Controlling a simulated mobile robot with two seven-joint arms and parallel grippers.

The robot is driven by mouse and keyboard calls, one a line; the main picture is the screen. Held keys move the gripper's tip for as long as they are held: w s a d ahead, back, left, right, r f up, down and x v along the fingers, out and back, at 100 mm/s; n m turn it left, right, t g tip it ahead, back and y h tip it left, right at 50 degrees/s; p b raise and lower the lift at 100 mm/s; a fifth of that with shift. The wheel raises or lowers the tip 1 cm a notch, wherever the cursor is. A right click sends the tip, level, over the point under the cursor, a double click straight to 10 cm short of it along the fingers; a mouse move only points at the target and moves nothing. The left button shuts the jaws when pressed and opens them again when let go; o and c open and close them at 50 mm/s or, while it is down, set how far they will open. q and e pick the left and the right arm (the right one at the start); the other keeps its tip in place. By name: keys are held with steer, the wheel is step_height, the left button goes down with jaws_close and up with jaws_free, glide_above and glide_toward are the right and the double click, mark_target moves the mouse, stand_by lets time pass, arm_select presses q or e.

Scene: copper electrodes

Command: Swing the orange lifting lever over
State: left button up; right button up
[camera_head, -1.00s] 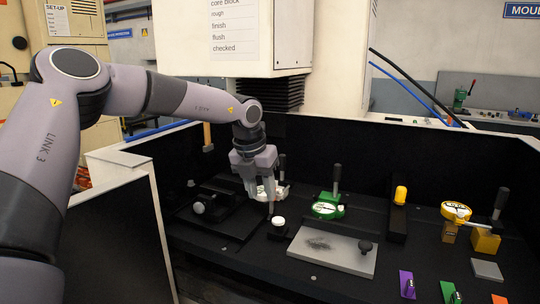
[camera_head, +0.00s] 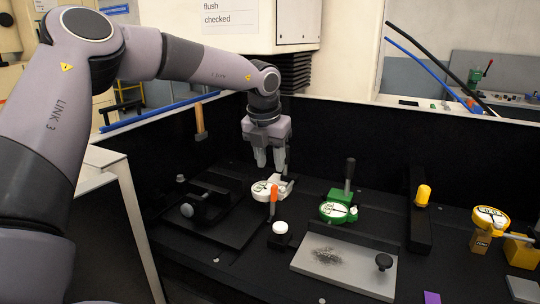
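Whether a finger is near the white base behind the gauge is hard to tell in depth. My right gripper is not in view.
A white round button (camera_head: 280,228) on a black block sits in front of the lever. To the right stand a green gauge (camera_head: 334,211) with a black lever, a grey plate (camera_head: 345,279) and a yellow-topped post (camera_head: 423,194). Black walls (camera_head: 350,135) enclose the back.

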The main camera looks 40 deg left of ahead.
mark_target(274, 185)
arm_select(q)
steer(key=b+x, duration=0.2)
steer(key=x, duration=0.5)
steer(key=shift+f, duration=0.2)
steer(key=shift+f+b, duration=0.15)
steer(key=shift+b, duration=0.2)
steer(key=shift+w+f+b, duration=0.15)
steer(key=shift+f+b, duration=0.1)
steer(key=shift+b, duration=0.1)
jaws_close()
